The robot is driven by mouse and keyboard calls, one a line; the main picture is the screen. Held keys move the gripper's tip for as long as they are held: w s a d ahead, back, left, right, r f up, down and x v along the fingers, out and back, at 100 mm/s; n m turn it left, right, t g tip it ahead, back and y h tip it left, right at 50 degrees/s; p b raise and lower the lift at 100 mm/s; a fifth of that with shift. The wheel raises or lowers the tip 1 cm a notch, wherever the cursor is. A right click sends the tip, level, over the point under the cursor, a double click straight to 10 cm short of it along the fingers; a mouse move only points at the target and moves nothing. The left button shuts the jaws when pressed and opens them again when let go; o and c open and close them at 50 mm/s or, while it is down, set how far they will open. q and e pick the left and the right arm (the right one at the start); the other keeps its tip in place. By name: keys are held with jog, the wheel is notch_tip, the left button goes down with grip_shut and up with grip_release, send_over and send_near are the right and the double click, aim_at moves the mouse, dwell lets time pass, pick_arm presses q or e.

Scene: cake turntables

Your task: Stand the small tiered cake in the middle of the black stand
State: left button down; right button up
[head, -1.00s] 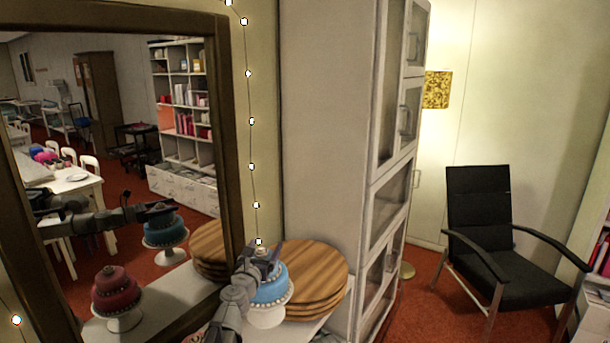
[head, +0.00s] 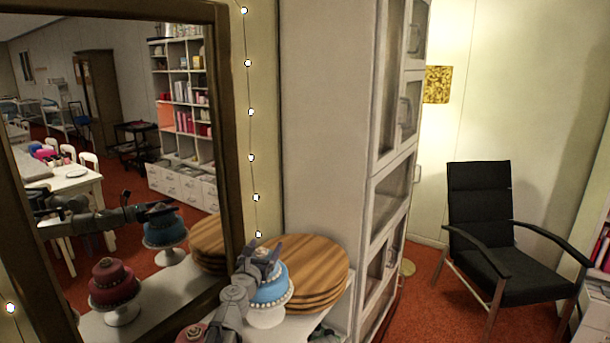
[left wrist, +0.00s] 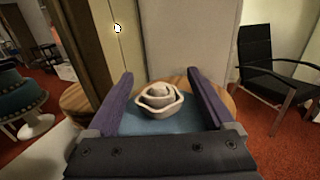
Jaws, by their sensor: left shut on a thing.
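A blue tiered cake (head: 270,291) stands on a white footed stand (head: 266,317) on the white counter. My left gripper (head: 262,260) is at the top of this cake. In the left wrist view, my fingers (left wrist: 162,85) are on either side of the blue top (left wrist: 160,126), with its white rose-like topper (left wrist: 158,98) between them; the gripper is shut on the cake. A red tiered cake on a white stand shows in the mirror (head: 113,280), and a bit of red cake (head: 193,334) shows at the bottom edge. No black stand is visible. My right gripper is out of view.
Stacked round wooden boards (head: 315,270) lie close behind and right of the blue cake. A large framed mirror (head: 232,130) stands at the left, a tall pale cabinet (head: 330,130) behind. A black armchair (head: 485,210) is farther right.

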pick_arm(q)
jog(key=shift+f, duration=0.45)
notch_tip(320, 180, up, 8)
jog(key=p, duration=0.7)
jog(key=shift+f+p, duration=0.15)
jog(key=shift+p, duration=0.15)
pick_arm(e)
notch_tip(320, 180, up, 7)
pick_arm(q)
notch_tip(320, 180, down, 8)
jog(key=b, duration=0.7)
jog(key=shift+b, duration=0.35)
jog(key=shift+r, duration=0.25)
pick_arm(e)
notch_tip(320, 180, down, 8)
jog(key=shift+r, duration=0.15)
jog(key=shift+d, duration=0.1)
